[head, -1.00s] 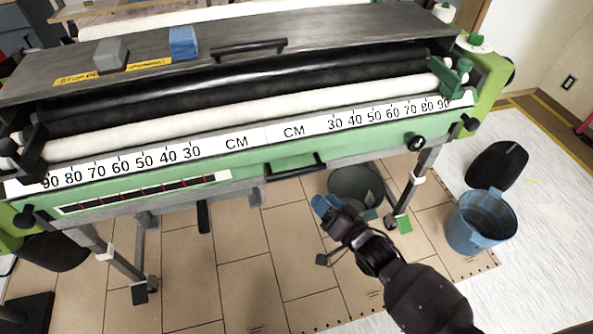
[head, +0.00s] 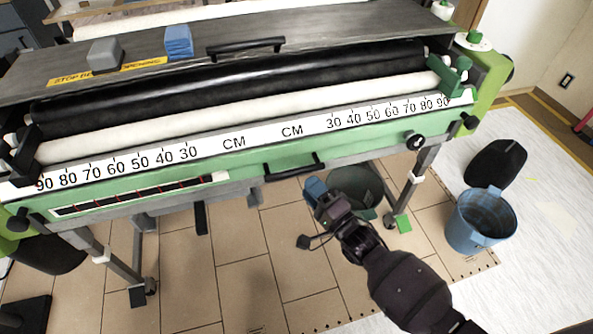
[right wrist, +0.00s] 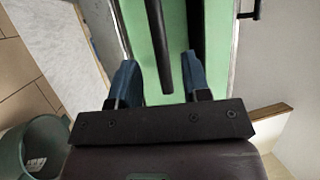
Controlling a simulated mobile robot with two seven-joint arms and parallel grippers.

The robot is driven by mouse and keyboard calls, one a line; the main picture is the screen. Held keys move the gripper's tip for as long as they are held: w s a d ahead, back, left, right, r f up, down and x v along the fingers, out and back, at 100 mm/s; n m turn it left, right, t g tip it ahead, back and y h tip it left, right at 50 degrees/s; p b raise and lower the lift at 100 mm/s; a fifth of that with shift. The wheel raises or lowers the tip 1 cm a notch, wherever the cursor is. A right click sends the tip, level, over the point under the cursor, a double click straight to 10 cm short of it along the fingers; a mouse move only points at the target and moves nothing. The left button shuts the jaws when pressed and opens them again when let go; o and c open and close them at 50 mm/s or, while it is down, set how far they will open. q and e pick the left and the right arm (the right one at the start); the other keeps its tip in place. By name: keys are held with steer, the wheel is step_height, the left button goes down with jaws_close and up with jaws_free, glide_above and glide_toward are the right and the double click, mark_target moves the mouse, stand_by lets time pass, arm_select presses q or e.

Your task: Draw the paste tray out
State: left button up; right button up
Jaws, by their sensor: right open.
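The paste tray's green front (head: 235,169) runs along the near side of the machine, with a black bar handle (head: 294,167) at its middle. The tray front looks flush with the machine. My right gripper (head: 314,187) is just below the right end of the handle in the head view. In the right wrist view its blue fingers are open (right wrist: 159,62), and the black handle bar (right wrist: 157,45) shows between them against the green panel (right wrist: 175,50). No grip on the bar shows; the exact depth gap cannot be told. My left gripper is not in view.
A grey-green bucket (head: 356,188) stands under the machine behind my right gripper. A blue bucket (head: 481,220) stands on the right. Machine legs (head: 415,185) flank the underside. A second black handle (head: 246,46) is on the top cover. The tiled floor in front is mostly clear.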

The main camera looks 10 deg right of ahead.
mark_target(297, 169)
steer(key=shift+b+x, duration=0.35)
steer(key=shift+x, duration=2.65)
steer(key=shift+c, duration=0.3)
jaws_close()
